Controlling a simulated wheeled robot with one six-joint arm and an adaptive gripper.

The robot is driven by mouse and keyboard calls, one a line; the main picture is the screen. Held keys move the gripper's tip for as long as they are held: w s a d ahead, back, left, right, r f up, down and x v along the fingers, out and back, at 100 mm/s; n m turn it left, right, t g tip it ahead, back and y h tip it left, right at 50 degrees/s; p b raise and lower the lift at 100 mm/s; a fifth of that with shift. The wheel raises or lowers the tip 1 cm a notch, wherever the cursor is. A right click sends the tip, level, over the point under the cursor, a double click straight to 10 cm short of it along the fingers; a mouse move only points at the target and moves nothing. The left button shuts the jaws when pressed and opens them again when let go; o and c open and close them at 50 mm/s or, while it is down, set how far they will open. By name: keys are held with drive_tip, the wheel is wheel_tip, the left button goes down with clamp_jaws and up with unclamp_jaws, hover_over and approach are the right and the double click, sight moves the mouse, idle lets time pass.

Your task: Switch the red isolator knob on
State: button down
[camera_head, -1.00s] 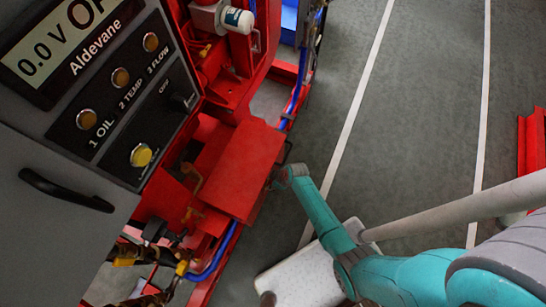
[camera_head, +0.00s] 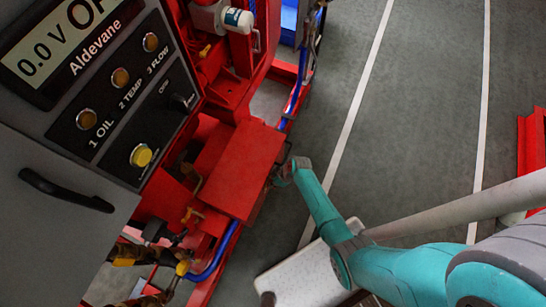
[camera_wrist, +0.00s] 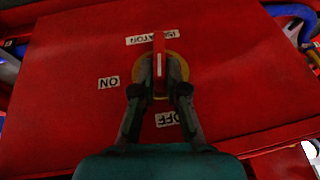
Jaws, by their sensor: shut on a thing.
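The red isolator knob (camera_wrist: 159,57) is a narrow bar with a white line, on a yellow disc (camera_wrist: 174,61) on the face of a red box (camera_wrist: 70,65). In the wrist view the bar stands upright, roughly along the line to the OFF label (camera_wrist: 168,119); the ON label (camera_wrist: 108,83) is at the left. My gripper (camera_wrist: 160,75) is shut on the knob, one finger on each side. In the head view my gripper (camera_head: 281,176) is at the right side of the red box (camera_head: 240,170), and the knob is hidden there.
A grey control panel (camera_head: 60,165) with lamps, a yellow button and a black selector stands at the left. Red frame parts and blue hoses (camera_head: 215,255) surround the box. Grey floor (camera_head: 420,120) lies open to the right.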

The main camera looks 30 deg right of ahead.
drive_tip(key=c, duration=1.2)
unclamp_jaws()
drive_tip(key=v, duration=1.2)
